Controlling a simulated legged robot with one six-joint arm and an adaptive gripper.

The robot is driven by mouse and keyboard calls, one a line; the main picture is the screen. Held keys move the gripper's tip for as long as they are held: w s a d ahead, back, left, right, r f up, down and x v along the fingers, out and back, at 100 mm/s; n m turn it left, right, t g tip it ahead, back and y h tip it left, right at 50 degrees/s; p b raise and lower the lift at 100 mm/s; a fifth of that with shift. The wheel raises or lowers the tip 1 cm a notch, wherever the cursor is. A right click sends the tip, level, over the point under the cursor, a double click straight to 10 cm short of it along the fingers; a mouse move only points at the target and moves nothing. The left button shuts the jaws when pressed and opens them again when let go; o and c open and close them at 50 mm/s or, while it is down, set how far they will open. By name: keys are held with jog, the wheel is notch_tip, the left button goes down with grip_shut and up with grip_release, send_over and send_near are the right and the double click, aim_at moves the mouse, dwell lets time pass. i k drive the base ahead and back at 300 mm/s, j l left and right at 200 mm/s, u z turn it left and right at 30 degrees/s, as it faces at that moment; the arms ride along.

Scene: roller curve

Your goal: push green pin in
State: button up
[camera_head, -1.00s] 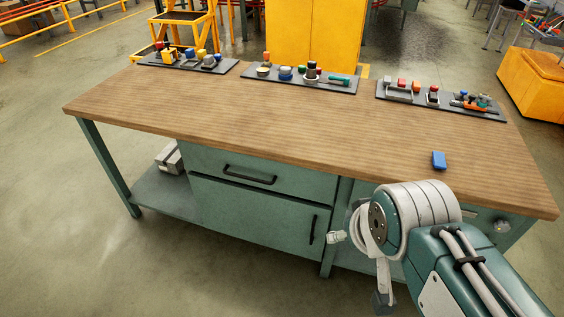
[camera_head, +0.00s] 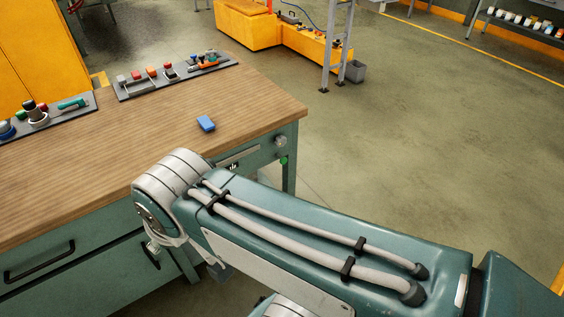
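A small round green pin (camera_head: 284,161) shows on the teal front of the workbench (camera_head: 120,150), near its right corner. It sits just below a grey knob (camera_head: 280,141). How far the pin stands out cannot be told at this size. My teal and white arm crosses the lower middle of the view, with its rounded joint just left of and in front of the bench's right end. My gripper cannot be made out; it is hidden behind or below my arm.
Panels with switches and handles (camera_head: 172,75) line the back edge. Open floor (camera_head: 420,150) lies right of the bench, with yellow equipment (camera_head: 250,25) and a grey post (camera_head: 331,45) behind.

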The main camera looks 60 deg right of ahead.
aim_at(283, 160)
jog(key=z, duration=1.85)
jog(key=u, duration=1.95)
jog(key=z, duration=1.75)
jog(key=i+z, duration=0.2)
jog(key=i, duration=0.3)
jog(key=j+z, duration=0.05)
